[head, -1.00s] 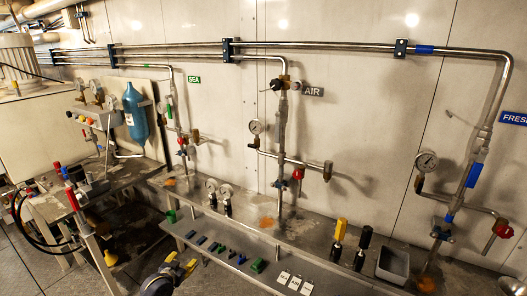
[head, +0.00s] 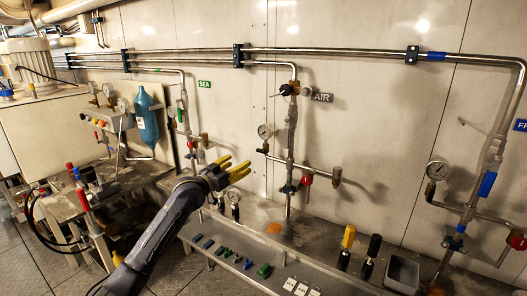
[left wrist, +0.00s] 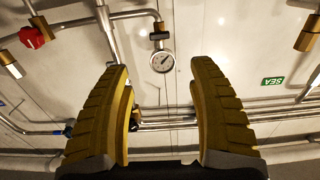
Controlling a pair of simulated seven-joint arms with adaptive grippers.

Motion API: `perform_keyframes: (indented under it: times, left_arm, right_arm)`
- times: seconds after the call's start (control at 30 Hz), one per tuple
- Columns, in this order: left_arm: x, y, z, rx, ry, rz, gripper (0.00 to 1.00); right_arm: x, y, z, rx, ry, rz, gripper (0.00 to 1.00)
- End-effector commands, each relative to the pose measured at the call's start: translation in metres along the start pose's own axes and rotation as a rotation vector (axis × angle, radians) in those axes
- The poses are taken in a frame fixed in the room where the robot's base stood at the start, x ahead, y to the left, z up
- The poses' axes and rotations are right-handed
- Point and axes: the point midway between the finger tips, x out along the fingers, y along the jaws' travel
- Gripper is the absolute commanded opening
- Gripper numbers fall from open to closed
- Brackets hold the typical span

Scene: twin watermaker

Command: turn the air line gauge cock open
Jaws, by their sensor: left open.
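The air line (head: 291,128) is a steel pipe on the wall beside the AIR label (head: 322,97). Its round white gauge (head: 265,131) stands on a side branch at left, above a small brass cock (head: 264,148). My left gripper (head: 240,169) has yellow fingers, is open and empty, and is left of and a little below the gauge in the head view. In the left wrist view, which is upside down, the gauge (left wrist: 161,61) shows between the open fingers, with the brass cock (left wrist: 157,33) above it. The cock's handle position is too small to tell. My right gripper is not in view.
A red-handled valve (head: 308,179) and a brass fitting (head: 336,175) sit low on the air line. The SEA line (head: 185,110) is at left, another gauge (head: 438,170) at right. A bench (head: 330,228) with yellow and black tools runs below.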

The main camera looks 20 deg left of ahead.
Motion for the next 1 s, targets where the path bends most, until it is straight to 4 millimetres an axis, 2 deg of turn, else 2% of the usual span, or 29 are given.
perform_keyframes:
  times: [0.6,1.0]
  left_arm:
    - [0.099,0.0,0.0,-0.002,-0.001,-0.001,0.6]
    - [0.144,0.0,0.001,-0.002,-0.001,0.0,0.6]
  right_arm:
    - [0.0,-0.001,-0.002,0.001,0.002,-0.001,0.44]
    - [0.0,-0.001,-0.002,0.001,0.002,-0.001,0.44]
